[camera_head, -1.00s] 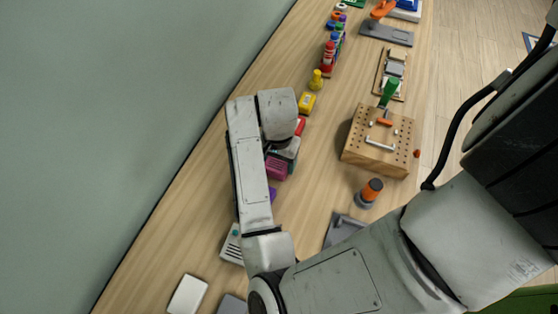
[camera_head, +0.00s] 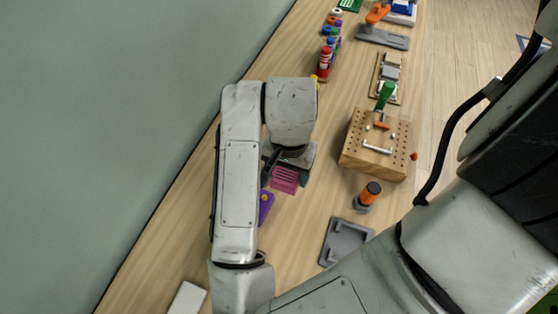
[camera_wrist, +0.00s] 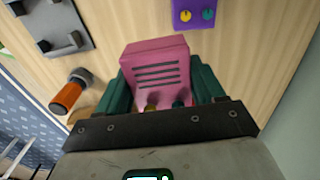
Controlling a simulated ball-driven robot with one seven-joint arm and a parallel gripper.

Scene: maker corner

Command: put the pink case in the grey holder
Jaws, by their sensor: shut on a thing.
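The pink case (camera_wrist: 158,70), with dark slots on its face, is between the green fingers of my gripper (camera_wrist: 160,88) in the wrist view. My gripper is shut on it. In the head view the pink case (camera_head: 285,179) shows just below my gripper (camera_head: 291,162), partly covered by it. The grey holder (camera_head: 343,240), a flat tray with raised edges, lies on the table to the lower right of the case, apart from it. The holder also shows at the upper left of the wrist view (camera_wrist: 52,22), with dark raised corner pieces.
A purple piece with knobs (camera_head: 265,206) lies close to the case. An orange-and-black upright tool (camera_head: 367,195) stands near the holder. A wooden pegboard block (camera_head: 377,145) is further back. A white box (camera_head: 187,299) is at the front. Bare table lies between case and holder.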

